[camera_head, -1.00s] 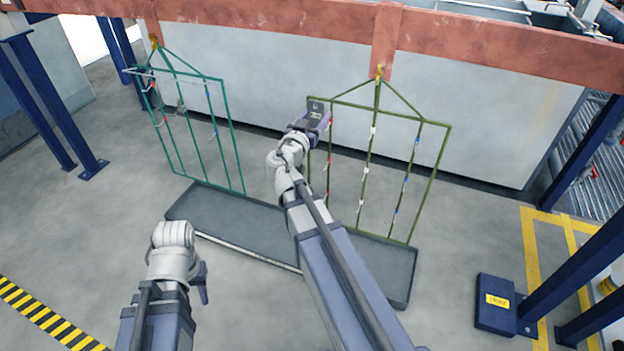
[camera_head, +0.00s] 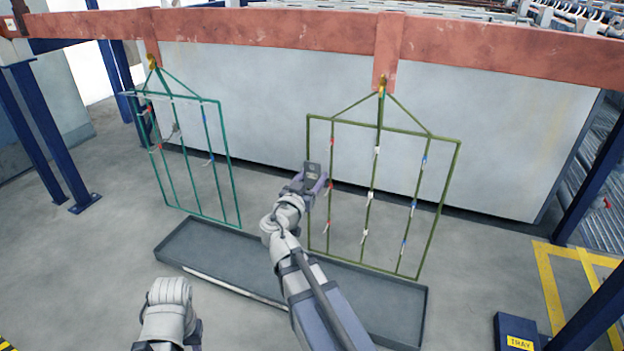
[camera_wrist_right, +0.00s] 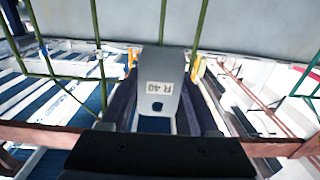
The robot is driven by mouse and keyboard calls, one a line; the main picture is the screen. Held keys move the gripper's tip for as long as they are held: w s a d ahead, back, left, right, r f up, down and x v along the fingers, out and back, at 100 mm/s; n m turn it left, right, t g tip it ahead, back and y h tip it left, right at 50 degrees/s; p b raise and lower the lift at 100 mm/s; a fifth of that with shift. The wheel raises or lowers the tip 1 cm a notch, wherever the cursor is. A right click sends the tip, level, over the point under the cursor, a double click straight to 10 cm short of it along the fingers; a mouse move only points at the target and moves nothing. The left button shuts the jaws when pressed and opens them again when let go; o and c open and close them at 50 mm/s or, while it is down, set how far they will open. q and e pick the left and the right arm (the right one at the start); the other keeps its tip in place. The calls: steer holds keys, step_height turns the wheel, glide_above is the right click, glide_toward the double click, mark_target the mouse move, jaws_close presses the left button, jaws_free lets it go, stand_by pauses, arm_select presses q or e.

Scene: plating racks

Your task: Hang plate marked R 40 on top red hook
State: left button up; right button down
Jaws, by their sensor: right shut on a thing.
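The plate marked R 40 (camera_wrist_right: 158,88) is a grey tab with a dark round hole, held between the fingers of my right gripper (camera_head: 312,182). In the head view the plate (camera_head: 312,170) shows small and dark, by the left bar of the olive-green rack (camera_head: 457,170); whether it touches the bar I cannot tell. The top red hook (camera_head: 331,142) of this rack is above and slightly right of the plate. A lower red hook (camera_head: 328,218) sits below. My left gripper (camera_head: 194,334) is mostly hidden at the bottom, its fingers unclear.
White hooks (camera_head: 376,150) and blue hooks (camera_head: 424,160) hang on the rack's other bars. A teal rack (camera_head: 232,160) hangs at left with some items on it. A grey tray (camera_head: 400,318) lies on the floor below. A red beam (camera_head: 270,25) carries both racks.

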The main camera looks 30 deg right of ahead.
steer(key=x, duration=0.9)
steer(key=shift+f+b, duration=0.3)
steer(key=shift+w+d, duration=0.25)
stand_by(1.0)
steer(key=shift+w+d, duration=0.45)
steer(key=shift+w+d+f+b, duration=0.35)
steer(key=shift+d+f+b, duration=0.05)
steer(key=shift+d, duration=0.1)
stand_by(0.6)
steer(key=shift+w+d+f+b, duration=0.1)
steer(key=shift+w+f+b, duration=0.05)
steer(key=shift+f+b, duration=0.15)
stand_by(0.6)
steer(key=shift+c, duration=0.2)
jaws_free()
